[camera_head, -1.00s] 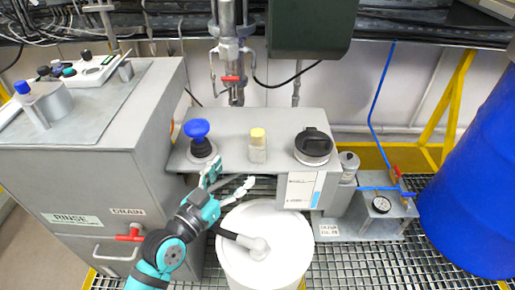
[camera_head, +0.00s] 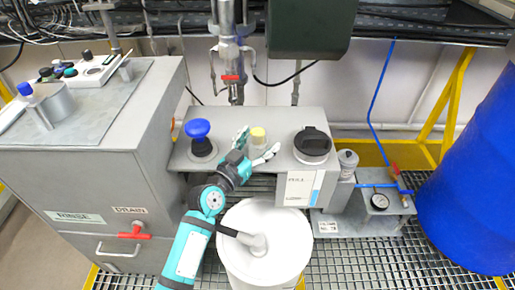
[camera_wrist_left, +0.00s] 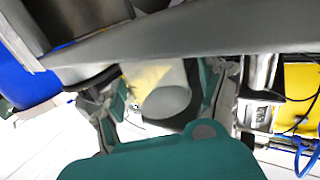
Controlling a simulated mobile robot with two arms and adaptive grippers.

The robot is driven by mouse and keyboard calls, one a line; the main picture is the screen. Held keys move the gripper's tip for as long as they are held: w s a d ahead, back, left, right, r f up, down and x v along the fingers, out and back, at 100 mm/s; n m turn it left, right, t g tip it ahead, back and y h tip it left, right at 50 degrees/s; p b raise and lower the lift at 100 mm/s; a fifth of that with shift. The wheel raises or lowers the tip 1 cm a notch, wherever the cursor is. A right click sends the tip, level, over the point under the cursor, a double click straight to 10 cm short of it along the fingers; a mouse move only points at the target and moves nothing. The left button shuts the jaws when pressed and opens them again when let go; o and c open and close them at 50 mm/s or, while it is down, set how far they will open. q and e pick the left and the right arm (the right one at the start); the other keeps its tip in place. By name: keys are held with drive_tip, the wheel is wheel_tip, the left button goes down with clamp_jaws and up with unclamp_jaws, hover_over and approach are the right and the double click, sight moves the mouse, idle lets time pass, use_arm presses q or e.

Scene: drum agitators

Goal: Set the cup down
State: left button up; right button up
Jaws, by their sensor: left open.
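The cup, a small pale, see-through container with a yellow top (camera_head: 258,135), stands upright on the grey shelf (camera_head: 230,165) in the head view. My left gripper (camera_head: 259,143) is open, with one finger on each side of the cup. In the left wrist view the cup (camera_wrist_left: 150,76) shows between the teal fingers. Whether the fingers touch it I cannot tell. My right gripper is not in view.
A blue knob (camera_head: 197,129) stands left of the cup and a black-topped round unit (camera_head: 312,147) right of it. A white drum (camera_head: 265,225) stands below the shelf front. A grey rinse cabinet (camera_head: 110,180) is at left and a blue barrel (camera_head: 475,175) at right.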

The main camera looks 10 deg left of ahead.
use_arm(q)
drive_tip(key=shift+c, duration=0.2)
drive_tip(key=c, duration=0.9)
drive_tip(key=shift+r, duration=0.1)
drive_tip(key=shift+r, duration=0.65)
wheel_tip(320, 180, up, 2)
drive_tip(key=shift+r+p, duration=0.1)
drive_tip(key=shift+p, duration=0.2)
drive_tip(key=s+r+b, duration=0.1)
drive_tip(key=s, duration=1.5)
drive_tip(key=s+a+n+y, duration=0.1)
drive_tip(key=s+a+y, duration=0.1)
drive_tip(key=s+a+f+n+y+p, duration=0.1)
drive_tip(key=s+a+y, duration=0.1)
drive_tip(key=s+a+f+n+t+y+p, duration=0.1)
drive_tip(key=s+a+n+y, duration=0.1)
drive_tip(key=a, duration=0.1)
drive_tip(key=shift+s+a+f, duration=0.1)
drive_tip(key=shift+s+f, duration=0.15)
drive_tip(key=shift+s, duration=0.05)
